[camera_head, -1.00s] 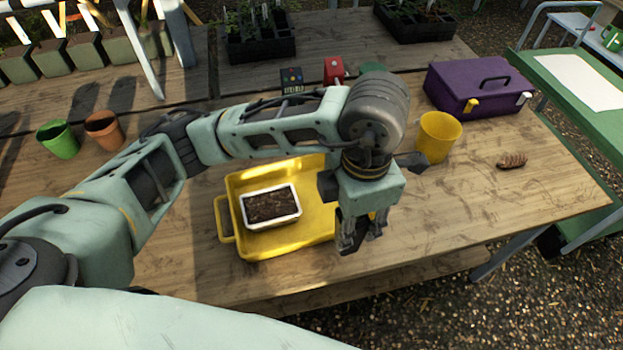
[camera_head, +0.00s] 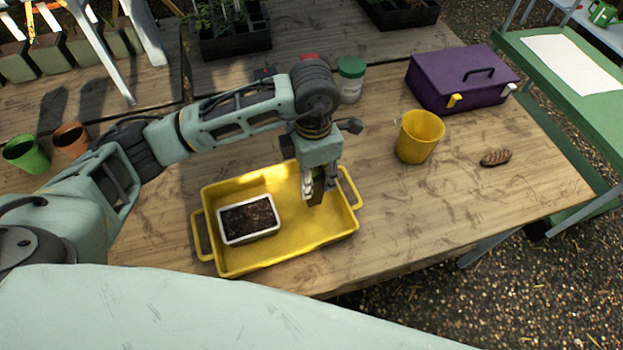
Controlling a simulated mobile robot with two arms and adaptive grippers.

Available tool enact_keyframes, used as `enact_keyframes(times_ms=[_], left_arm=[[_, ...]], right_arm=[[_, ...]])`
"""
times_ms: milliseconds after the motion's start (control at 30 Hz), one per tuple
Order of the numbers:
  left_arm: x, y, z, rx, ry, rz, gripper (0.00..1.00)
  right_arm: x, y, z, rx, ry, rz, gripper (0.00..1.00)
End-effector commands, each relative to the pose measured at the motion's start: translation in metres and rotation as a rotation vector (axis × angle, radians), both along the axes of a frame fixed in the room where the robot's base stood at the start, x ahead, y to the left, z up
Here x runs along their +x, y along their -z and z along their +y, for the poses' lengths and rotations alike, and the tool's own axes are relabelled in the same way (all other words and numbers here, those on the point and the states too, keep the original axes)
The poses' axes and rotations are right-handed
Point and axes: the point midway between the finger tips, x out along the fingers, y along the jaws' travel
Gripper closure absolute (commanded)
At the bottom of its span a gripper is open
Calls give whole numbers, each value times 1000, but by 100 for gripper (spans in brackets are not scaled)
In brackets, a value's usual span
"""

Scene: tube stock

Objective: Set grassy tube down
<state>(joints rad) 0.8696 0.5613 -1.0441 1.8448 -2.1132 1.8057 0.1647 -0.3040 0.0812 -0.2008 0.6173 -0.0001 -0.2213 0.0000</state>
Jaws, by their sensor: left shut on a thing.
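My left gripper (camera_head: 313,196) points down over the right part of the yellow tray (camera_head: 290,240). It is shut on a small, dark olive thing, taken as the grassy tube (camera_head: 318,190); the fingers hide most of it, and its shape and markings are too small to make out. I cannot tell whether it touches the tray floor. A white-rimmed box of dark soil (camera_head: 248,218) sits in the left part of the tray, apart from the gripper. My right gripper is not in view.
A yellow cup (camera_head: 419,137), a brown ridged object (camera_head: 496,158) and a purple toolbox (camera_head: 440,82) stand to the right. A green-lidded jar (camera_head: 350,80) is behind my wrist. Green (camera_head: 26,154) and terracotta (camera_head: 71,140) pots are at left.

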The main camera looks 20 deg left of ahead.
Motion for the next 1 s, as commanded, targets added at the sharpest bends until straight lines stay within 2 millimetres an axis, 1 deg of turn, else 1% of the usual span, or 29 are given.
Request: enact_keyframes(times_ms=[33, 100, 200, 300, 400, 600, 767, 800, 1000], left_arm=[[2, 1, 2, 0, -1, 0, 94], [3, 5, 3, -1, 0, 1, 94], [2, 18, 3, 0, 0, 4, 94], [3, 32, 3, 0, -1, 2, 94], [3, 41, 3, -1, 1, 0, 94], [3, 43, 3, -1, 1, -2, 94], [3, 47, 3, -1, 1, -2, 94], [3, 47, 3, 0, 1, -1, 63], [3, 46, 3, -1, 0, -1, 45]], right_arm=[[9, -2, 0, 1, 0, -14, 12], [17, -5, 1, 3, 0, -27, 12], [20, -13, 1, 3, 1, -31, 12], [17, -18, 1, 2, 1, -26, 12], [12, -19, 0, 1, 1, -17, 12], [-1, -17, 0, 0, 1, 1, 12], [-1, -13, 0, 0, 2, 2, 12], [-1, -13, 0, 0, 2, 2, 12], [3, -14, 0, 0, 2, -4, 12]])
